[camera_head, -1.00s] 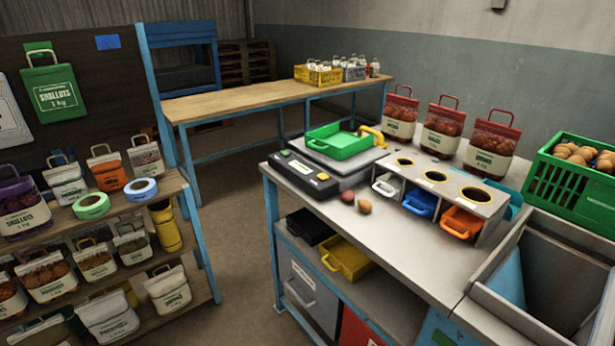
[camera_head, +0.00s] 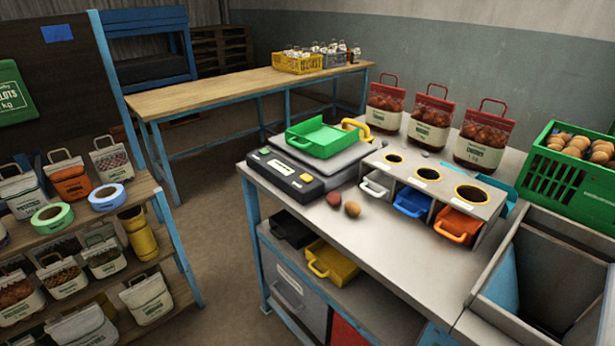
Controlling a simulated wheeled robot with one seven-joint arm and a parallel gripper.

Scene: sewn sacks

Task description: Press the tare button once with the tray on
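A green tray (camera_head: 322,139) sits on the grey platform of the weighing scale (camera_head: 352,158) on the metal bench. The scale's dark front panel (camera_head: 285,175) faces the near left side. A yellow handle-like thing (camera_head: 356,126) stands at the tray's right side. My gripper is not in view.
A sorting box (camera_head: 440,178) with coloured drawers, red-topped sacks (camera_head: 430,120) and a green crate (camera_head: 560,185) stand to the right. A shelf of sacks (camera_head: 90,225) is at left, with floor between.

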